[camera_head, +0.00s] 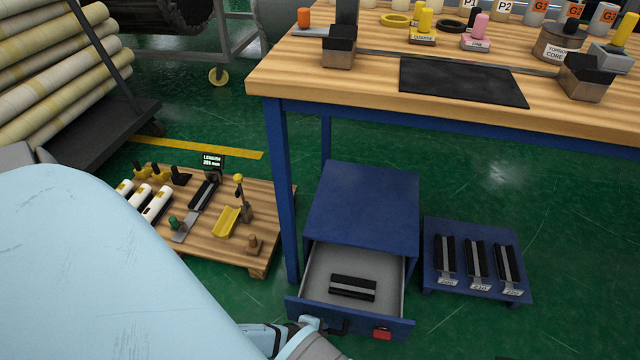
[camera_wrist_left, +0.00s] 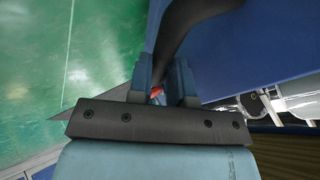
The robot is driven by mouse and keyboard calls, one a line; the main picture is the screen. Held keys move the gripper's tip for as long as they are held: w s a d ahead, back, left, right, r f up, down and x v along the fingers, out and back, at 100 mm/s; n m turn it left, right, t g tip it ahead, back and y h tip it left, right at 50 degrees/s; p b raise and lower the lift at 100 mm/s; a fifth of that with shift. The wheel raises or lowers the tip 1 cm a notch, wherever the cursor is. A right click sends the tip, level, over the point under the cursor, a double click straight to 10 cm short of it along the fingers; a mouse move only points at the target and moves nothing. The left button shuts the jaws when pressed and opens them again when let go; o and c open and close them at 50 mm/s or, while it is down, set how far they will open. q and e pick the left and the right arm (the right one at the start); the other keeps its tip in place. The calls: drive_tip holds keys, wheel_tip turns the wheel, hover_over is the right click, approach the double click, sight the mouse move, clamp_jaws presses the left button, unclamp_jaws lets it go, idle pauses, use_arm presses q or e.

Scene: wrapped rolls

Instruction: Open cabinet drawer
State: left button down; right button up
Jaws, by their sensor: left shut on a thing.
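The blue cabinet (camera_head: 362,205) stands on the floor under the workbench. Its drawer (camera_head: 392,278) is pulled out, showing a grey inside with a black block with a grey band (camera_head: 352,288) in it. The drawer front carries a dark handle (camera_head: 338,327) and a red piece (camera_head: 381,334). My left gripper (camera_head: 308,325) is at the left part of the handle, partly hidden by my arm. In the left wrist view the handle (camera_wrist_left: 185,25) runs between the fingers of my gripper (camera_wrist_left: 162,82), which are shut on it. My right gripper is not in view.
A wooden workbench (camera_head: 300,75) with several items stands above the cabinet. A low blue stand (camera_head: 434,285) with black holders is close on the right. A wooden pallet (camera_head: 215,252) with tools lies left of the bench leg (camera_head: 281,190). Green floor is free at the lower right.

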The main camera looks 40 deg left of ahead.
use_arm(q)
drive_tip(key=shift+s+d, duration=0.2)
drive_tip(key=shift+s, duration=0.1)
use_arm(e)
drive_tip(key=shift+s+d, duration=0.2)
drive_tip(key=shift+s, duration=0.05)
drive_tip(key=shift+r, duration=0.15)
use_arm(q)
drive_tip(key=c, duration=1.1)
unclamp_jaws()
drive_tip(key=shift+o, duration=0.2)
drive_tip(key=shift+r, duration=0.1)
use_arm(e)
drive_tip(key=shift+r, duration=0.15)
